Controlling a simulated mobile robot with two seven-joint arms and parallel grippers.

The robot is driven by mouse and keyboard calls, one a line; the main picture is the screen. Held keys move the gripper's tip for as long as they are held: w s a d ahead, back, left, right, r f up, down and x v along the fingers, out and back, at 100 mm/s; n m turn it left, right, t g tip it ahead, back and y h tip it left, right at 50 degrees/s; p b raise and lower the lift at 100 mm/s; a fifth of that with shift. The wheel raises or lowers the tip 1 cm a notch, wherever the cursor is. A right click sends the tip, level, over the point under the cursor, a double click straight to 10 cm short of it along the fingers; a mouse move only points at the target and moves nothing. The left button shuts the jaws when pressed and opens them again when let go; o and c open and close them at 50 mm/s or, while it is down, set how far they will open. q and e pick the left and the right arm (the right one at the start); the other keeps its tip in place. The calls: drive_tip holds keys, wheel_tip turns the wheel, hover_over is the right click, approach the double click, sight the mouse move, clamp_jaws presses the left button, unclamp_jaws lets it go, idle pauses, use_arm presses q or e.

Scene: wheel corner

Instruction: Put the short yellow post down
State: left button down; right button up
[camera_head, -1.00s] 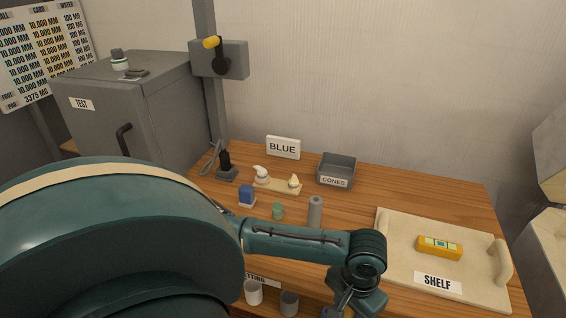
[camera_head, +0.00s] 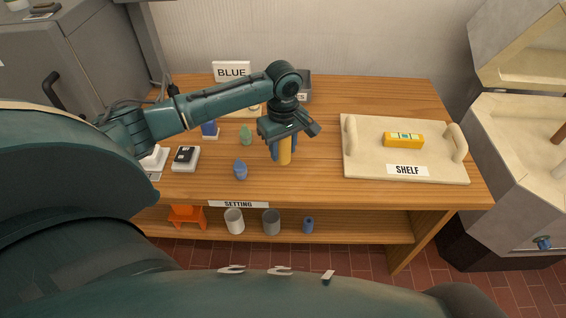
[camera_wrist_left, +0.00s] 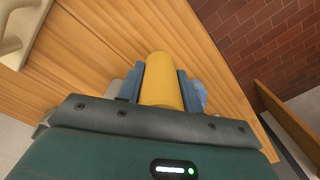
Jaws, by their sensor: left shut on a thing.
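The short yellow post (camera_head: 285,158) is upright between the blue fingers of my left gripper (camera_head: 284,150), over the front middle of the wooden bench (camera_head: 310,185). The gripper is shut on it. In the left wrist view the post (camera_wrist_left: 162,82) sits between the two fingers (camera_wrist_left: 162,90) with the wood behind it. I cannot tell whether its lower end touches the bench top. My right gripper is not in view.
A tray marked SHELF (camera_head: 365,165) with a yellow level (camera_head: 403,140) lies to the right. A blue piece (camera_head: 240,170) and a green piece (camera_head: 246,135) stand to the left. Cups (camera_head: 234,221) stand on the lower shelf. Bare wood lies in front of the gripper.

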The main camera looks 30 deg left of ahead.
use_arm(q)
wheel_tip(320, 180, down, 7)
idle(0.4)
drive_tip(key=c, duration=1.4)
unclamp_jaws()
drive_tip(key=shift+s+f, duration=0.1)
drive_tip(key=o, duration=0.5)
drive_tip(key=shift+c, duration=0.2)
